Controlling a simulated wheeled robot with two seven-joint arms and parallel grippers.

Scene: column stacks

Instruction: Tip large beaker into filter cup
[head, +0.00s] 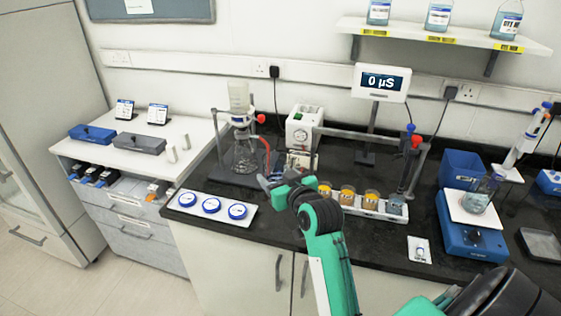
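The filter cup (238,96) is a pale translucent cup on top of a clamped glass filter assembly at the left end of the black bench. A clear conical flask (242,155) stands below it. A clear beaker (477,197) with bluish liquid stands upright on a white-topped blue device at the right; it looks like the large beaker. My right gripper (268,184), on the green arm from the lower right, is over the bench, right of and in front of the flask, far from the beaker. Its fingers are small and partly hidden. My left gripper is not in view.
Several small amber beakers (347,194) stand in a white rack right of my gripper. A white tray (211,207) holds blue-rimmed discs. A pump with a gauge (300,130) and a "0 µS" display (381,83) are behind. A pipette stand (525,135) is near the beaker.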

